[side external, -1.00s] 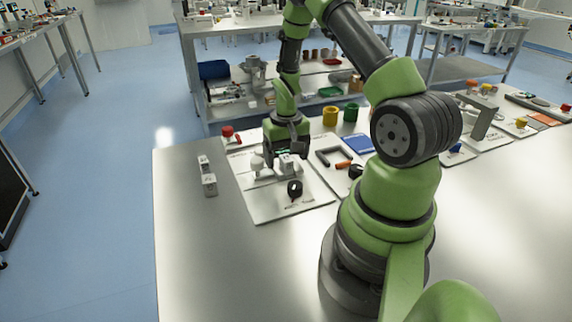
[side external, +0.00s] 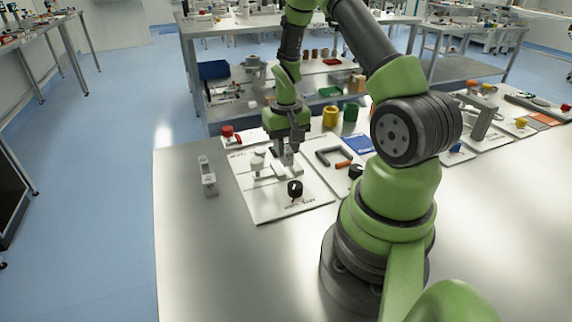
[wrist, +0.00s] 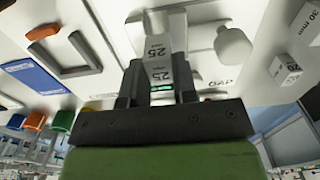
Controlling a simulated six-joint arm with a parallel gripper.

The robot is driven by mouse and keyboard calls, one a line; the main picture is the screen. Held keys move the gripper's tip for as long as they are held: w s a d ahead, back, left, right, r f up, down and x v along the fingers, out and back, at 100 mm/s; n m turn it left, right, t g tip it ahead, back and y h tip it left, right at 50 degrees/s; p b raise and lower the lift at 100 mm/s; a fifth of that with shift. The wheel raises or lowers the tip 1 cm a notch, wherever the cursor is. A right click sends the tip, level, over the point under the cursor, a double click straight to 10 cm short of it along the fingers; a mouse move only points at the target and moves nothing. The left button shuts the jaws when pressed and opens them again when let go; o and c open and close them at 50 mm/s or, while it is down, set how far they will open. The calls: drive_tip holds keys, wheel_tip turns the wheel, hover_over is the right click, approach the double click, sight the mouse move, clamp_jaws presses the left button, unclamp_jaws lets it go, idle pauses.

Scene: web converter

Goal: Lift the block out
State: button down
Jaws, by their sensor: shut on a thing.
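A pale block marked 25 (wrist: 158,72) sits between the two fingers of my gripper (wrist: 158,82) in the wrist view. My gripper is shut on it. In the side view my gripper (side external: 287,160) points down over the white panel (side external: 262,207), by the fixture labelled GAP. The fixture's pale bar and a white rounded part (wrist: 233,46) lie beside the block; this part also shows in the side view (side external: 257,163). I cannot tell whether the block's lower end is still in the gap.
Spare marked blocks (wrist: 286,70) lie apart from the panel; they stand at left in the side view (side external: 209,184). A black knob (side external: 295,188) is on the panel's near part. A dark handle (side external: 332,156), orange piece (side external: 343,165) and blue plate (side external: 358,144) lie to the right.

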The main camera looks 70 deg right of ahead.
drive_tip(key=shift+r, duration=1.7)
drive_tip(key=shift+a, duration=0.1)
